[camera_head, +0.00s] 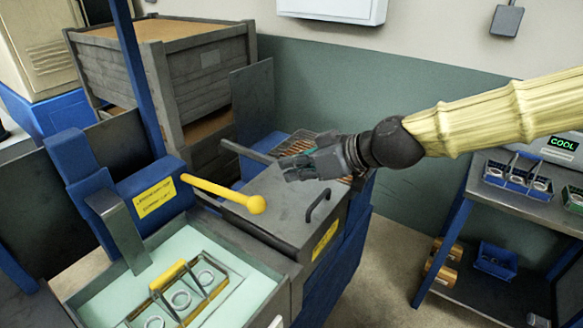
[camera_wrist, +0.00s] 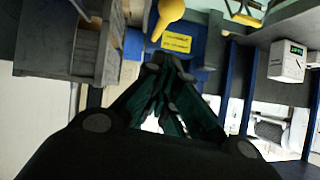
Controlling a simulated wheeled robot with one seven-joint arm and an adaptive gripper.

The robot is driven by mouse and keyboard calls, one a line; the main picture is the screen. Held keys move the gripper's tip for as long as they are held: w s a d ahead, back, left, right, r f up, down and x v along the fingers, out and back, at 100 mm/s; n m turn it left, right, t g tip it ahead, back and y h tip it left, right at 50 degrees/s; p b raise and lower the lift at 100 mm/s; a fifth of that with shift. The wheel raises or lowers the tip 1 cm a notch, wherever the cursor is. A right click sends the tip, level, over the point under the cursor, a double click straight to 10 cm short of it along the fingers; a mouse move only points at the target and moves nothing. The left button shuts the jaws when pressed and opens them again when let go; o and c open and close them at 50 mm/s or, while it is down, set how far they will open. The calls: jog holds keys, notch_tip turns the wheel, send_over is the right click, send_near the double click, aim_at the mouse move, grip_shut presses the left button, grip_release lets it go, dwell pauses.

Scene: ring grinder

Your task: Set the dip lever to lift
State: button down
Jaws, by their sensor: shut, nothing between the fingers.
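The dip lever (camera_head: 222,193) is a yellow bar with a round knob at its right end, standing out from a blue post with a yellow label (camera_head: 154,197). In the head view it slopes slightly down to the right, above the machine. My gripper (camera_head: 286,169) is shut and empty, to the right of and a little above the knob in the picture, apart from it. In the wrist view the knob (camera_wrist: 172,8) shows at the top, just beyond the shut fingertips (camera_wrist: 168,62). I cannot read the label's words.
A grey lidded box (camera_head: 285,205) with a black handle lies below my gripper. A tank (camera_head: 240,290) of pale green liquid holds a yellow-handled rack (camera_head: 180,290) of rings at the front. A wooden crate (camera_head: 205,85) stands behind. A shelf with blue ring trays (camera_head: 518,178) is at right.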

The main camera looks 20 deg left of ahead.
jog(key=p, duration=0.2)
send_over(265, 205)
notch_tip(265, 205, down, 4)
jog(key=shift+w+a+f+p, duration=0.1)
jog(key=shift+f+p, duration=0.4)
jog(key=shift+f, duration=0.5)
jog(key=shift+w+a+f+p, duration=0.1)
jog(key=shift+f+p, duration=0.35)
jog(key=shift+f, duration=0.6)
jog(key=shift+f, duration=0.1)
jog(key=f+b, duration=0.1)
jog(key=b, duration=0.1)
jog(key=shift+s+d+f+b, duration=0.15)
jog(key=shift+d+f+b, duration=0.05)
jog(key=shift+f+b, duration=0.15)
notch_tip(265, 205, down, 12)
jog(key=d+t+y+b, duration=0.1)
jog(key=y+b, duration=0.2)
jog(key=b, duration=1.2)
jog(key=shift+s+d+r, duration=0.15)
jog(key=shift+s, duration=0.05)
